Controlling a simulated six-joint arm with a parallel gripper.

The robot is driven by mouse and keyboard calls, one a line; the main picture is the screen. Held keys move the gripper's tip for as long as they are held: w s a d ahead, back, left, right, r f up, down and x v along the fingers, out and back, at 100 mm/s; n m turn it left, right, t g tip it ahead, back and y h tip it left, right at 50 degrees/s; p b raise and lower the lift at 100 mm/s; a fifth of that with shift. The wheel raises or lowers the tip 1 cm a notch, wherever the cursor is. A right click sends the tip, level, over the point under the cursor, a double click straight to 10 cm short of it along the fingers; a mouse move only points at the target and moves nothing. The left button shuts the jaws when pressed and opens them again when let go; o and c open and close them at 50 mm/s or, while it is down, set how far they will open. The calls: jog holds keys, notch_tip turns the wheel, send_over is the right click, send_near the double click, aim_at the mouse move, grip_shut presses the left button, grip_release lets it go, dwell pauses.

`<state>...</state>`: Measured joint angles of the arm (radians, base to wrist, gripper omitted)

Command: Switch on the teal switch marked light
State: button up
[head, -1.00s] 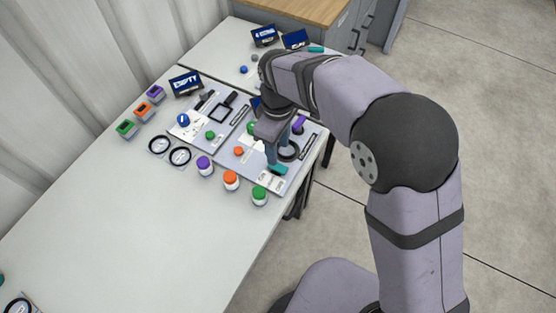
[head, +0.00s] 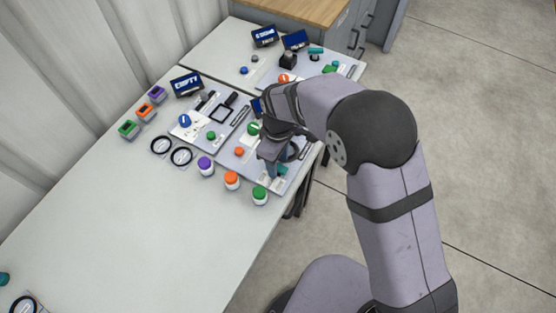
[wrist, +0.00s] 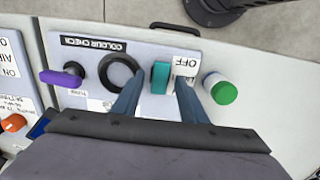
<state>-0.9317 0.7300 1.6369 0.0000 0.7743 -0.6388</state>
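The teal switch (wrist: 160,77) stands on a pale panel in the wrist view, beside a white label reading OFF. It also shows in the head view (head: 283,170), right beside my fingers. My gripper (wrist: 156,92) is open, with one finger on each side of the switch in the wrist picture. I cannot tell whether either finger touches it. In the head view my gripper (head: 273,173) points down over the panel's near right part. The rest of the label's print is partly hidden by a finger.
A black ring (wrist: 117,74) and a purple lever (wrist: 62,78) sit left of the switch in the wrist view. A green-capped jar (wrist: 224,92) stands close on the right. An orange jar (head: 231,180) and a purple jar (head: 205,166) stand along the panel's front.

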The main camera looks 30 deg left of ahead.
jog(key=shift+c, duration=0.6)
grip_shut()
jog(key=shift+a+r+h+p, duration=0.1)
jog(key=shift+a+h+p, duration=0.1)
jog(key=shift+h+p, duration=0.35)
jog(key=shift+a+h+p, duration=0.15)
jog(key=shift+h+p, duration=0.3)
jog(key=shift+o, duration=0.6)
grip_release()
